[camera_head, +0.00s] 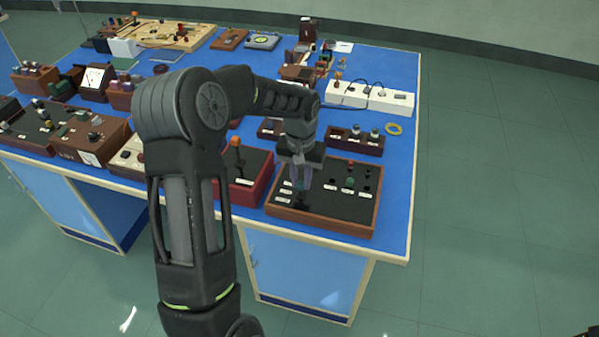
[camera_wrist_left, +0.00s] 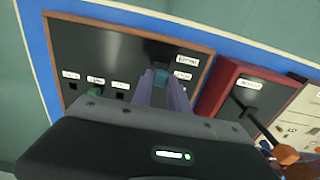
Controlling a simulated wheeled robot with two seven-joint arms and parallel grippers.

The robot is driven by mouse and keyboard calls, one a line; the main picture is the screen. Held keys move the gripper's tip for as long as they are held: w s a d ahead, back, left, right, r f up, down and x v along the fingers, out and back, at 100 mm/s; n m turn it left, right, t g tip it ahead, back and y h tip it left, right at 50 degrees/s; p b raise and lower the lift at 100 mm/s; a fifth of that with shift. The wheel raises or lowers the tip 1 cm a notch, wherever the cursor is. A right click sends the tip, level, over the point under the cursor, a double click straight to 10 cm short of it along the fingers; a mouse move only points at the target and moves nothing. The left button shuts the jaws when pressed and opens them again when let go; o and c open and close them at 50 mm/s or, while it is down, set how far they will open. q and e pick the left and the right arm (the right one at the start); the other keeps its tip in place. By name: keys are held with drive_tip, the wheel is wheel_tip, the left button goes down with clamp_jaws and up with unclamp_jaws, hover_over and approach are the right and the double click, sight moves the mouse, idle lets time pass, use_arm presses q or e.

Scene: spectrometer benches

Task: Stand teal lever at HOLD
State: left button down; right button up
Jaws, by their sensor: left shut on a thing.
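The wood-framed black panel (camera_head: 328,207) sits near the front right corner of the blue bench. It also fills the upper left of the left wrist view (camera_wrist_left: 95,48). My left gripper (camera_head: 302,184) points down over the left part of this panel. Its two purple-grey fingers are shut on the teal lever (camera_wrist_left: 160,76), whose teal top shows between the fingertips. The gripper hides most of the lever in the head view. White labels stand beside the lever, too small to read. My right gripper is not in view.
A red box (camera_head: 262,183) with an orange-knobbed lever (camera_head: 236,142) stands close left of the panel. Behind the panel are a small wooden block with knobs (camera_head: 352,145) and a yellow ring (camera_head: 394,129). The bench is crowded to the left; its right edge strip is clear.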

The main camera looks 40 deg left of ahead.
use_arm(q)
drive_tip(key=shift+w+a+g+h+p, duration=0.2)
drive_tip(key=shift+w+g+h+p, duration=0.1)
drive_tip(key=shift+w+g+p, duration=0.3)
drive_tip(key=shift+s, duration=0.15)
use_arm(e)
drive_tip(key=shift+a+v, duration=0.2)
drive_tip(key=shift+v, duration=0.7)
use_arm(q)
drive_tip(key=c, duration=1.3)
unclamp_jaws()
drive_tip(key=r, duration=0.2)
drive_tip(key=r+b, duration=0.1)
drive_tip(key=r, duration=0.2)
drive_tip(key=r+b, duration=0.1)
drive_tip(key=r, duration=0.1)
drive_tip(key=shift+w+a+r, duration=0.1)
drive_tip(key=shift+w+r, duration=0.25)
drive_tip(key=shift+r, duration=0.05)
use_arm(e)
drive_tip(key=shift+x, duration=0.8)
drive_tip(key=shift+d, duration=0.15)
